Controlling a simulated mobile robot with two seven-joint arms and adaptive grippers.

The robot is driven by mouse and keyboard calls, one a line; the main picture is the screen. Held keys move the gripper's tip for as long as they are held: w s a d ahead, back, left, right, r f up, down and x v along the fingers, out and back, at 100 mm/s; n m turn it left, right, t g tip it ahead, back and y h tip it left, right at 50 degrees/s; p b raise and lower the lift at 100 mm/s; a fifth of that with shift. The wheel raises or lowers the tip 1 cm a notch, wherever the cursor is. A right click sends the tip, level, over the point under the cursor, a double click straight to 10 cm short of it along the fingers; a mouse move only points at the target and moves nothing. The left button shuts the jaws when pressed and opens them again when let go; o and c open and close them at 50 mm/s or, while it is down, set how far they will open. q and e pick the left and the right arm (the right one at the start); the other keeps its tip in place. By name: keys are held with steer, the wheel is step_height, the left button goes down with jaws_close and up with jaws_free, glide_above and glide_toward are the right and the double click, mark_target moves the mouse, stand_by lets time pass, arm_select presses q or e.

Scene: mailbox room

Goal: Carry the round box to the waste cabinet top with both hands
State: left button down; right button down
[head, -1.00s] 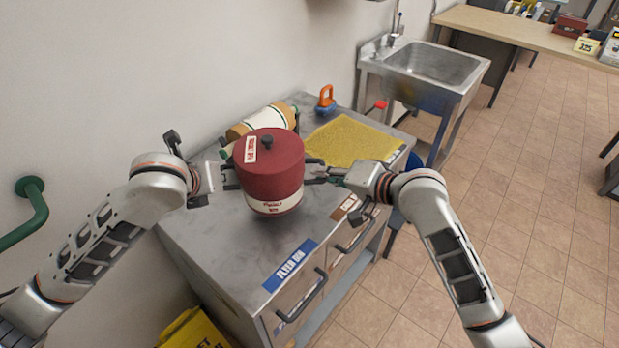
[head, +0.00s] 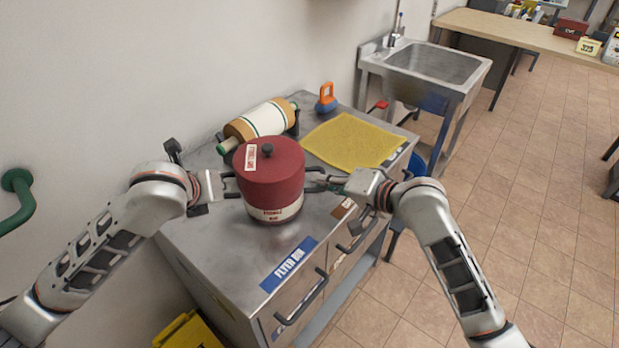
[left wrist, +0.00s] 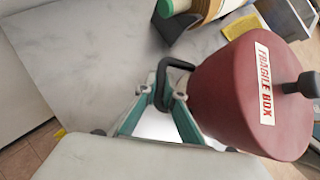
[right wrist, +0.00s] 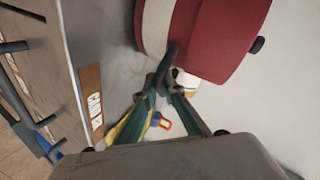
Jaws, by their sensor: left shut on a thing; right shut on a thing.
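The round box (head: 270,178) is dark red with a lid, a black knob, a pale lower band and a label. It is upright over the grey metal waste cabinet top (head: 222,245), very low; I cannot tell if its base touches. My left gripper (head: 229,186) is shut on the dark handle at its left side, also seen in the left wrist view (left wrist: 162,92). My right gripper (head: 318,183) is shut on the opposite handle, seen in the right wrist view (right wrist: 163,80). The box hides part of the top behind it.
Behind the box are a roller (head: 262,122) on a stand, an orange-handled tool (head: 326,98) and a yellow mat (head: 352,140). The front left of the top is clear. A sink (head: 428,68) stands beyond, and a wall is at the left.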

arm_select(q)
steer(key=c, duration=2.2)
jaws_free()
steer(key=shift+f, duration=0.1)
arm_select(e)
steer(key=c, duration=2.1)
jaws_free()
steer(key=shift+f, duration=0.1)
steer(key=shift+c, duration=0.2)
arm_select(q)
steer(key=shift+o, duration=0.2)
steer(key=shift+s, duration=0.1)
steer(key=v, duration=1.2)
arm_select(e)
steer(key=v, duration=1.2)
